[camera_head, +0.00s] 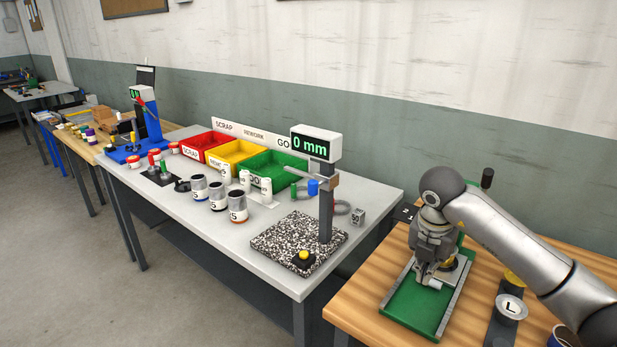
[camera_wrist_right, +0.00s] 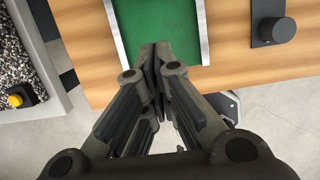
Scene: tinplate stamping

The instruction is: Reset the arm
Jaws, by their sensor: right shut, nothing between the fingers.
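My right gripper (camera_head: 428,276) is in the head view at the right, low over a green tray (camera_head: 415,308) with grey side rails on the wooden table. In the right wrist view the fingers of my right gripper (camera_wrist_right: 158,55) are together and empty. They point at the green tray (camera_wrist_right: 160,22) there; I cannot tell whether they touch it. A small yellow-topped part sits just behind the gripper in the head view, partly hidden by it. My left gripper does not show.
Right of the tray lies a dark strip with an "L" disc (camera_head: 511,307). The grey table (camera_head: 215,250) holds a "0 mm" gauge (camera_head: 317,145) on a speckled slab, a yellow button (camera_head: 304,256), several cans and red, yellow and green bins (camera_head: 275,168). A wall stands behind.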

